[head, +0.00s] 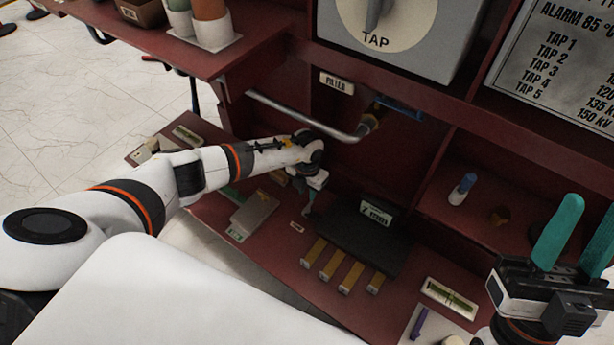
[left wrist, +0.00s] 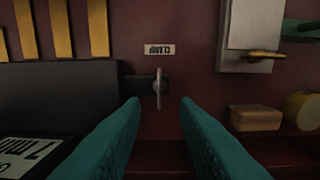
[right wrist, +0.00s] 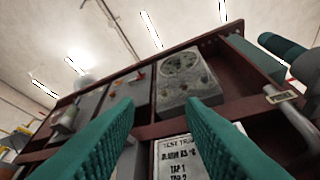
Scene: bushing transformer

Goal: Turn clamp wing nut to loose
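The clamp wing nut (left wrist: 159,88) is a thin grey upright wing in the left wrist view, just below the upside-down CLAMP label (left wrist: 160,50). It sits at the right end of the black block (left wrist: 80,85). My left gripper (left wrist: 160,108) is open, with its teal fingers on either side of the wing's line and apart from it. In the head view my left gripper (head: 309,207) reaches down beside the black block (head: 352,238); the nut itself is hidden there. My right gripper (head: 572,235) is open and empty at the right, fingers up.
A bent metal pipe (head: 310,115) crosses above my left wrist. Several yellow bars (head: 330,265) lie in front of the black block. A grey plate (head: 253,213) lies to its left. A blue-topped bottle (head: 462,189) stands on the right shelf.

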